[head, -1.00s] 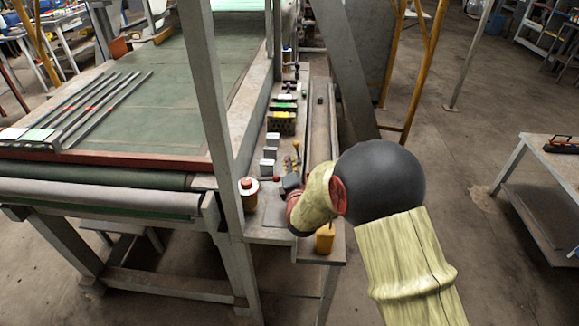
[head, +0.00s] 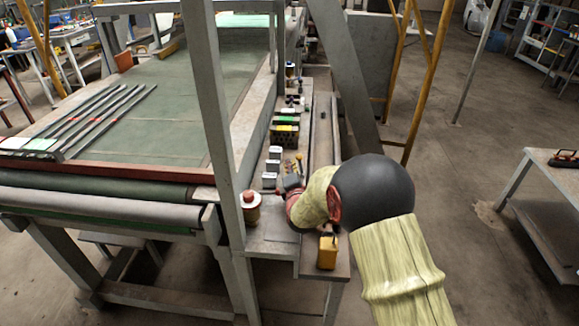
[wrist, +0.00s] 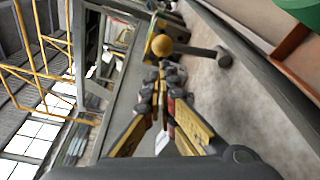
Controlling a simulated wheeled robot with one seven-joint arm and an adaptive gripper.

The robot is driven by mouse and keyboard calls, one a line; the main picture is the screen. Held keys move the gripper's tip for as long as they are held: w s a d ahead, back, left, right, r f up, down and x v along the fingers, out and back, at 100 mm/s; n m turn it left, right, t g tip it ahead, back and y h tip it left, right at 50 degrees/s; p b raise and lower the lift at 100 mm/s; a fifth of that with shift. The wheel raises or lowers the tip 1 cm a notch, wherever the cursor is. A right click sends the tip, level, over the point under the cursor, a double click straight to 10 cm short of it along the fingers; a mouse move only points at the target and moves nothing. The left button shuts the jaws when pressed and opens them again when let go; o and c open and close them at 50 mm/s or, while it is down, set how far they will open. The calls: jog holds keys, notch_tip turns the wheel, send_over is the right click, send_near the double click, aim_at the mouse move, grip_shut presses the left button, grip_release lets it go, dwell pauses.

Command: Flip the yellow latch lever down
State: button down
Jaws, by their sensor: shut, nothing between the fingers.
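The yellow latch lever shows in the wrist view as a round yellow knob (wrist: 162,45) on a grey rod that runs right to a dark rounded end. That view is rolled, with the roof windows at left, so the lever seems to stand upright. In the head view the lever (head: 299,158) is small, on the narrow bench just beyond my gripper (head: 291,182). In the wrist view my gripper (wrist: 165,72) has its fingertips together, empty, just below the knob in the picture. I cannot tell whether they touch it.
Grey blocks (head: 270,180) stand left of the lever on the bench. A grey post (head: 215,110) rises at left.

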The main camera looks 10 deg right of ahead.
aim_at(299, 159)
jog(key=shift+s+d+r, duration=0.15)
jog(key=shift+d+r, duration=0.1)
jog(key=shift+d, duration=0.2)
jog(key=shift+s+d+r, duration=0.15)
jog(key=shift+d, duration=0.35)
jog(key=shift+s+d+r+b, duration=0.15)
jog(key=shift+d+b, duration=0.1)
jog(key=shift+d, duration=0.2)
jog(key=shift+s+d+b, duration=0.15)
jog(key=shift+d+b, duration=0.05)
jog(key=shift+d, duration=0.25)
jog(key=shift+s+d+f+b, duration=0.1)
jog(key=shift+s+d+b, duration=0.1)
jog(key=shift+d+b, duration=0.3)
jog(key=shift+s+d+f+b, duration=0.1)
jog(key=shift+s+d+b, duration=0.15)
jog(key=shift+d, duration=0.45)
jog(key=shift+s+d+f+b, duration=0.1)
jog(key=shift+s+d+b, duration=0.05)
jog(key=shift+d+b, duration=0.4)
jog(key=shift+d, duration=0.15)
jog(key=s, duration=0.7)
jog(key=shift+s+a+r, duration=0.25)
jog(key=shift+a+r, duration=0.1)
